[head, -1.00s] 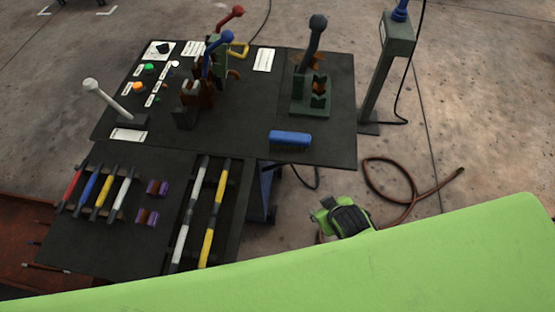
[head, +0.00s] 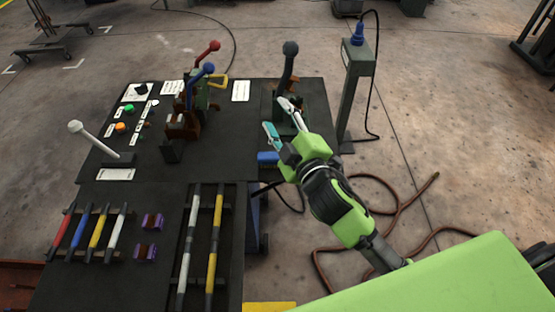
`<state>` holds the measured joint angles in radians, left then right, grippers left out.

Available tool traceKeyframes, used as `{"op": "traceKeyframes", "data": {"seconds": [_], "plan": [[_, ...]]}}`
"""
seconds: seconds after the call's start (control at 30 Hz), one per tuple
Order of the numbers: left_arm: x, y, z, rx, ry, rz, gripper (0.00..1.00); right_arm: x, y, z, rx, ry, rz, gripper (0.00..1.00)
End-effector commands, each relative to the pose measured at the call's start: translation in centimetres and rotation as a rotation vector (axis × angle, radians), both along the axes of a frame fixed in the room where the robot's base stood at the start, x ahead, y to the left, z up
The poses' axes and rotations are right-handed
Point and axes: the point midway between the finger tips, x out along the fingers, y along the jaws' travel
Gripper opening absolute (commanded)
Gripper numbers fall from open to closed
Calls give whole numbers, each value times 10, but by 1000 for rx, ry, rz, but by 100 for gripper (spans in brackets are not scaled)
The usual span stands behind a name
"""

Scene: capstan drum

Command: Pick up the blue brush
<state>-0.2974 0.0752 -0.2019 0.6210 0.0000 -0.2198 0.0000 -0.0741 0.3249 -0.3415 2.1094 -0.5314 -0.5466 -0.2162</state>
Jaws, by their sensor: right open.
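The blue brush (head: 267,157) lies on the right front part of the dark table (head: 225,150). Its right part is hidden behind my right gripper. My right gripper (head: 279,118) is over the table's right edge, its two fingers apart and pointing away from me toward the lever block. It looks empty. From this view I cannot tell how high it is above the brush. My left gripper does not show.
A black-knobbed lever (head: 288,65) stands just beyond the gripper. Red and blue levers (head: 205,75) and a white-knobbed lever (head: 90,138) stand further left. A grey post (head: 353,95) is at the right. Striped bars (head: 215,240) lie on the lower panel. A brown hose (head: 400,205) lies on the floor.

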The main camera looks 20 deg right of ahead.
Motion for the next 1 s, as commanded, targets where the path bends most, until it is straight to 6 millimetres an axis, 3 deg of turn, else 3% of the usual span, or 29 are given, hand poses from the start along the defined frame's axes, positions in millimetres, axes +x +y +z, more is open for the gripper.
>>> {"op": "traceKeyframes", "data": {"seconds": [0.03,0.1,0.2,0.3,0.43,0.57,0.67,0.77,0.9,1.0], "plan": [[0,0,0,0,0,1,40,12,15,30,-87,-110,60,43],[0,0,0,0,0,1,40,20,41,67,-219,-266,155,43],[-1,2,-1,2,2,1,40,19,82,107,-424,-479,296,43],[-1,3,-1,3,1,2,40,9,122,129,-640,-673,445,43],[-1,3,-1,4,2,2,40,-10,164,128,-937,-888,650,43],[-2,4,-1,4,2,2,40,-24,181,99,-1244,-1045,874,43],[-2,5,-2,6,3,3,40,-27,172,64,-1483,-1117,1063,43],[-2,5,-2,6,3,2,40,-24,142,28,-1710,-1134,1271,43],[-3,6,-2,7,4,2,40,-14,71,-10,-1977,-1059,1568,43],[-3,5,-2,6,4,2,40,-9,20,-21,-2101,-964,1748,43]]}}
